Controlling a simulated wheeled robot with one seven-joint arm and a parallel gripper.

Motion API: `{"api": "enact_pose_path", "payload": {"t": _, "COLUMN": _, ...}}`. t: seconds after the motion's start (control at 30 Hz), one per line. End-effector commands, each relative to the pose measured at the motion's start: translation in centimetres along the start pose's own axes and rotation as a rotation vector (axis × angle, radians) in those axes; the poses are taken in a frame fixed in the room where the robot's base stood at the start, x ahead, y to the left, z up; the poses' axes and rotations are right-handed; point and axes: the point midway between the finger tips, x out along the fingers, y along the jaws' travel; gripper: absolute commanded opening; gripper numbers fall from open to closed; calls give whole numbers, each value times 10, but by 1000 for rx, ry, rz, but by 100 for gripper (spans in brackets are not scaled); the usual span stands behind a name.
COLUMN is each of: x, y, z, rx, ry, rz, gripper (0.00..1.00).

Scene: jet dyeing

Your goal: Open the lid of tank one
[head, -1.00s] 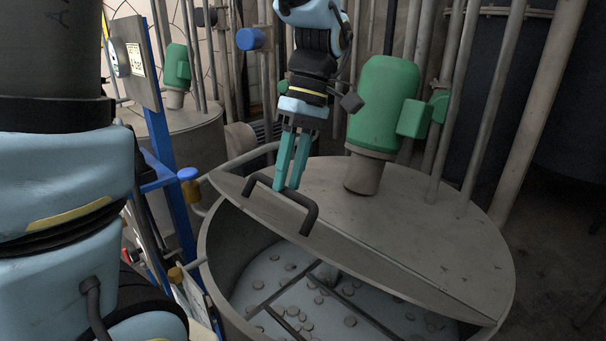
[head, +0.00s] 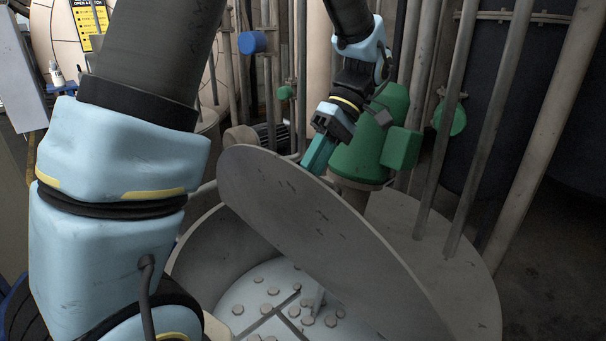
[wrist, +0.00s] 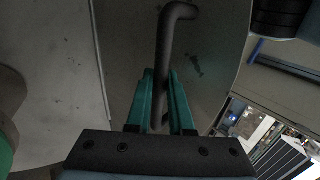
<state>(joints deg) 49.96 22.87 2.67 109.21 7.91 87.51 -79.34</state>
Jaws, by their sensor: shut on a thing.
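The grey metal lid (head: 305,225) of the tank is tilted steeply up, with its underside toward me in the head view. The tank (head: 200,262) below it stands open at the front, and its inside shows pale with several round bolts. My gripper (head: 314,166) is behind the lid's upper edge, its teal fingers partly hidden by it. In the wrist view my gripper (wrist: 161,110) is shut on the dark lid handle (wrist: 178,52), a bent bar standing off the lid's outer face. The handle is hidden behind the lid in the head view.
A green motor (head: 365,140) stands on the fixed rear part of the tank top, close beside my gripper. Vertical pipes (head: 455,125) rise behind and to the right. A blue knob (head: 252,42) is at the upper left.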

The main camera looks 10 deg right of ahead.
Motion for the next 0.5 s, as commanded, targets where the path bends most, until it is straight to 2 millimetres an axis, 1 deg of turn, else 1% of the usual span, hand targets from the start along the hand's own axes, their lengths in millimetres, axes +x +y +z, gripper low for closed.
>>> {"api": "enact_pose_path", "payload": {"t": 0.07, "x": 2, "y": 3, "z": 0, "rx": 1, "ry": 0, "rz": -4, "gripper": 0}}
{"api": "enact_pose_path", "payload": {"t": 0.4, "x": 2, "y": 3, "z": 0, "rx": 1, "ry": 0, "rz": -6, "gripper": 0}}
{"api": "enact_pose_path", "payload": {"t": 0.43, "x": 2, "y": 3, "z": 0, "rx": 1, "ry": 0, "rz": -6, "gripper": 22}}
{"api": "enact_pose_path", "payload": {"t": 0.5, "x": 2, "y": 3, "z": 0, "rx": 1, "ry": 0, "rz": -6, "gripper": 30}}
